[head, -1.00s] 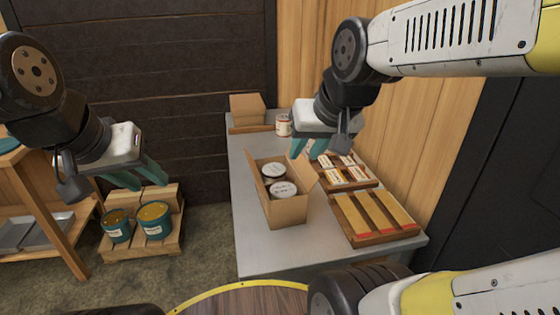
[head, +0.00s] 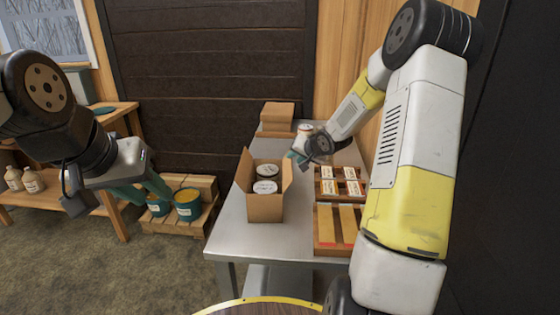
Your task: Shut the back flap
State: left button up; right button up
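An open cardboard box (head: 265,208) stands on the grey metal table, with two white-lidded cans (head: 266,179) inside. Its left flap (head: 245,170) and right flap (head: 287,174) stand up. The back flap is not clearly visible behind the cans. My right gripper (head: 294,156) is low over the table, just beyond the box's back right corner and apart from the cans. Its teal fingers are small and partly hidden, so I cannot tell their opening. My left gripper (head: 146,189) hangs at the left, away from the table, its two fingers apart and empty.
Wooden trays of labelled packets (head: 327,188) and long strips (head: 348,222) lie right of the box. Another cardboard box (head: 277,117) sits at the table's back. Green tins (head: 188,206) stand on a floor pallet.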

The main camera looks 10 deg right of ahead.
aim_at(288, 161)
jog(key=x, duration=0.8)
jog(key=shift+r, duration=0.1)
jog(key=shift+c, duration=0.3)
grip_shut()
dwell(1.0)
